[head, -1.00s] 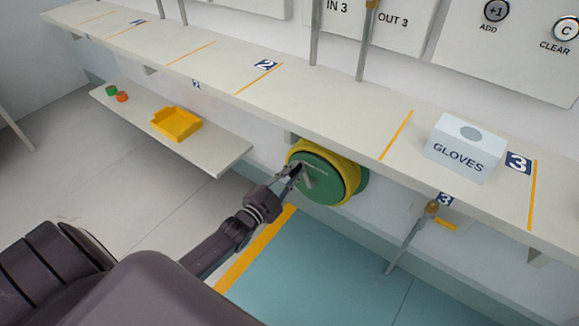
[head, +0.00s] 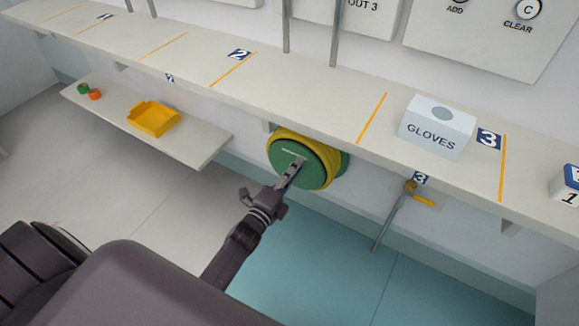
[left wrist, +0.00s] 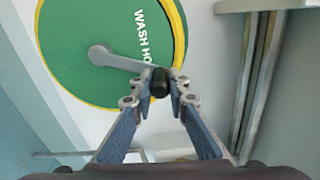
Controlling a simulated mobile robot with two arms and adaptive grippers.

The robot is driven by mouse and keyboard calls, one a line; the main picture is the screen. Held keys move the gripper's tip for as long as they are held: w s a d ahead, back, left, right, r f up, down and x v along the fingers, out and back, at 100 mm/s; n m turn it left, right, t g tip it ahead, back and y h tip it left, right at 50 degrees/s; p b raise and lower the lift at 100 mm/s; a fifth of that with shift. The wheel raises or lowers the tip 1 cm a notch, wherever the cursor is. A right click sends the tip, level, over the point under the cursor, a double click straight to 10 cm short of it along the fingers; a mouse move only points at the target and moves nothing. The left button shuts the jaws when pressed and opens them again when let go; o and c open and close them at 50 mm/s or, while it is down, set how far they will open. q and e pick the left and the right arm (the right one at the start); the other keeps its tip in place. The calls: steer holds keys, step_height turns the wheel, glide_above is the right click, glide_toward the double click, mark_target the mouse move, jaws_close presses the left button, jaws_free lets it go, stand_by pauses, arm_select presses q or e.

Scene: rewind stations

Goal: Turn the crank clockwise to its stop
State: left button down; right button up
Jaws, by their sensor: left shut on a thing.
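The hose reel (head: 297,168) has a green face with a yellow hose or rim around it and hangs below the bench. In the left wrist view its green disc (left wrist: 110,35) carries white lettering starting "WASH HO". A grey crank arm (left wrist: 118,60) runs from the disc's hub to a dark knob (left wrist: 159,84). My left gripper (left wrist: 160,88) is shut on the knob, one finger on each side. In the head view the left gripper (head: 290,178) is in front of the reel's face and hides most of the crank. My right gripper does not show.
The long bench (head: 320,108) runs above the reel, with a GLOVES box (head: 437,127) on it. A lower shelf (head: 200,141) at left holds a yellow tray (head: 153,118). A pipe with a yellow-handled valve (head: 424,200) is right of the reel. Open floor lies below.

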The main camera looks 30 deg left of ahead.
arm_select(q)
steer(key=shift+d+f+m+b, duration=0.3)
steer(key=shift+d+m, duration=0.3)
steer(key=shift+m, duration=0.1)
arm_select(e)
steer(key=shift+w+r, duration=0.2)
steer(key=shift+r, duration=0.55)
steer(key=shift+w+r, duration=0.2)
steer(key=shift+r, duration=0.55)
arm_select(q)
steer(key=c, duration=1.8)
jaws_free()
steer(key=shift+c, duration=0.2)
steer(key=shift+s, duration=0.15)
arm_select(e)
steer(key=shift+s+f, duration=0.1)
arm_select(q)
steer(key=s, duration=1.1)
steer(key=shift+s+a, duration=0.4)
steer(key=shift+a, duration=0.05)
